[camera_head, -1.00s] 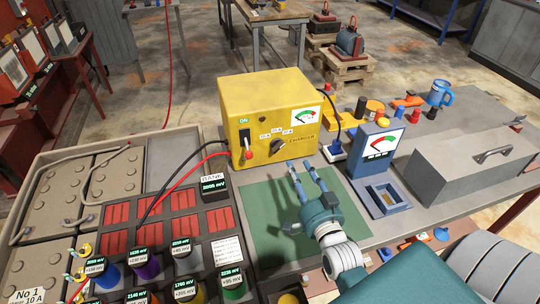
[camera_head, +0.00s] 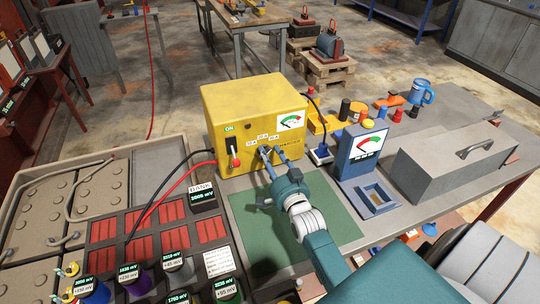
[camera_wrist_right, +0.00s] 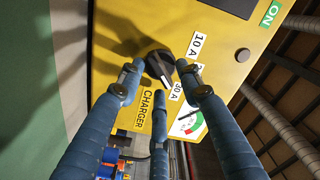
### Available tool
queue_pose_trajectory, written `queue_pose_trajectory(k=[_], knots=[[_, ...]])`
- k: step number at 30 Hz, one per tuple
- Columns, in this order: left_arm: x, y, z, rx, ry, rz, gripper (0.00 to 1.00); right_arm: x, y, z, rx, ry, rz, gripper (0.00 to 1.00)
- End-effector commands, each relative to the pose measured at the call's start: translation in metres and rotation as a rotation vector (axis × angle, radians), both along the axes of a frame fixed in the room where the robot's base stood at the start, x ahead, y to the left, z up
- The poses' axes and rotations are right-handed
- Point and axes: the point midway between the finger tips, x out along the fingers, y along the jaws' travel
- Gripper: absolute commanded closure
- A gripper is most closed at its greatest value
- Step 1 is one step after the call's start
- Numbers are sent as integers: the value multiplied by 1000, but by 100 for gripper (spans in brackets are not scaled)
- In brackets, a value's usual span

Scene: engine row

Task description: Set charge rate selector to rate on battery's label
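The yellow charger (camera_head: 255,108) stands on the bench. Its black rate selector (camera_wrist_right: 155,64) is on the front face, mostly hidden by fingers in the head view. In the right wrist view the charger appears sideways, with labels 10 A (camera_wrist_right: 199,48) and 30 A (camera_wrist_right: 177,92); the middle label is partly covered. The selector's bar seems to slant toward 30 A. My right gripper (camera_head: 271,152) is at the selector; in the right wrist view its three fingers (camera_wrist_right: 157,82) are spread around it, and contact is unclear. Grey batteries (camera_head: 92,196) stand at left. My left gripper is not in view.
Red and black leads (camera_head: 178,185) run from the charger's left side over the cell block. A blue meter (camera_head: 361,150) and a grey toolbox (camera_head: 455,165) stand to the right. The green mat (camera_head: 255,225) in front is bare under my right arm.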

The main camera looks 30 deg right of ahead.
Motion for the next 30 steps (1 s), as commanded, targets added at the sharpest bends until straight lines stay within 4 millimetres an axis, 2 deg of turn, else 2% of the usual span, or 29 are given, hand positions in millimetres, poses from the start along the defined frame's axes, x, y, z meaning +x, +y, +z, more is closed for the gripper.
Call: queue_pose_trajectory(k=[7,12,13,23,30], knots=[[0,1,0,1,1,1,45,1,0,0,0,0,0,65],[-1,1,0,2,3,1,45,1,0,0,0,0,0,98],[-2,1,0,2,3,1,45,1,0,0,0,0,0,100],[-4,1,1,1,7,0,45,0,0,0,-24,6,0,100],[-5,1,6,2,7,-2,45,0,0,2,-142,36,0,100]])
